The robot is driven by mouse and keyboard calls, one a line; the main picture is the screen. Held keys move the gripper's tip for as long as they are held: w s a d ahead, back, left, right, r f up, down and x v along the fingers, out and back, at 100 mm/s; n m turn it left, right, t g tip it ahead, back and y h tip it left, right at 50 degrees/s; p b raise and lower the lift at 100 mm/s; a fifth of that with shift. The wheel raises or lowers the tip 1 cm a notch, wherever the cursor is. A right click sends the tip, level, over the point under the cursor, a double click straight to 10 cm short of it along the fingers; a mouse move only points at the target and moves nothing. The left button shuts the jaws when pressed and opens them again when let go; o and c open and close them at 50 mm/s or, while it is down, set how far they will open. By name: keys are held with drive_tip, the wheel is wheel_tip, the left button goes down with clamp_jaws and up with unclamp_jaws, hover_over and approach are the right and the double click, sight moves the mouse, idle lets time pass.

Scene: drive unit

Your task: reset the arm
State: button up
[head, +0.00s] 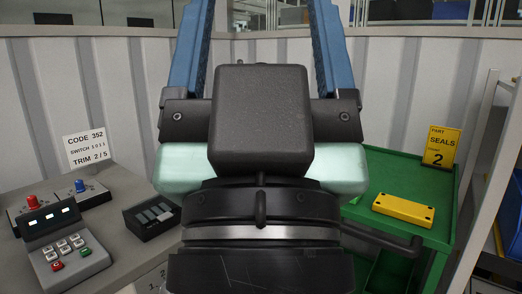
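My gripper (258,18) fills the middle of the head view, close to the camera and pointing up. The finger ends reach the top edge of the picture, so the very tips may be cut off. I see nothing held. The dark gripper body and wrist hide the middle of the scene. A pale greenish-white part shows on both sides of the body; I cannot tell what it belongs to.
At right, a green cart (385,170) holds a yellow block (403,209) and a yellow seals sign (441,147).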

wheel_tip(320, 180, up, 29)
drive_tip(key=p, duration=2.7)
drive_tip(key=shift+r, duration=0.2)
